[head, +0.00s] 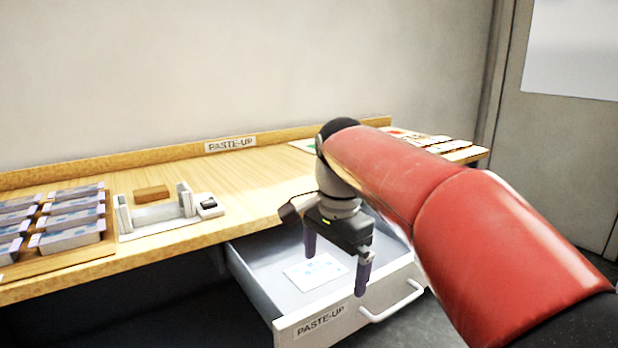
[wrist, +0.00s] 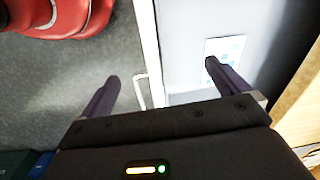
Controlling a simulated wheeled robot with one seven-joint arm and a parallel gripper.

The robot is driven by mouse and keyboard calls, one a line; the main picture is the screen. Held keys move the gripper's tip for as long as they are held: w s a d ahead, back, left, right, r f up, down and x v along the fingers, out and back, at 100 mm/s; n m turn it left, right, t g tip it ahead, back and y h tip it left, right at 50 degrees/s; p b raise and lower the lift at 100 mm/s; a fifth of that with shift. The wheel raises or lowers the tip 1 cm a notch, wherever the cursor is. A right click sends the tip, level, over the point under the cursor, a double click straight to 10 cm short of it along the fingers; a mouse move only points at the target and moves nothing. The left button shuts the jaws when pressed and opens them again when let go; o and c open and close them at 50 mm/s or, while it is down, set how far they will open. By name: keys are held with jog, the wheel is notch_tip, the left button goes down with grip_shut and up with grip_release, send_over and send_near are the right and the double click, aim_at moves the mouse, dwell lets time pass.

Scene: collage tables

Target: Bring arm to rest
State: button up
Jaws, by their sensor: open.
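My gripper (head: 337,262) is open and empty. In the head view it hangs above the open drawer, fingers pointing down, one finger over the inside and the other near the front panel. My red arm reaches in from the right. In the wrist view my gripper (wrist: 160,85) shows its two dark purple fingers wide apart, with the drawer's front edge between them. A white card with pale blue marks (head: 316,272) lies flat on the drawer floor. The card also shows in the wrist view (wrist: 229,47), partly covered by a finger.
The drawer (head: 300,329), labelled PASTE-UP, juts out below the wooden table (head: 250,205). On the table are a tray of grey packs (head: 72,218), a white holder (head: 160,213) with a brown block (head: 151,193) behind it, and flat cards (head: 448,146) at the far right.

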jog(key=s+d+f+n+t, duration=0.2)
jog(key=s+d+f+n, duration=0.3)
jog(key=s, duration=0.4)
jog(key=s+d+f+n+t, duration=0.2)
jog(key=s+d+f+n, duration=0.3)
jog(key=s, duration=0.4)
jog(key=shift+s+d+f+t, duration=0.2)
jog(key=shift+d+f+t, duration=0.2)
jog(key=shift+d, duration=0.2)
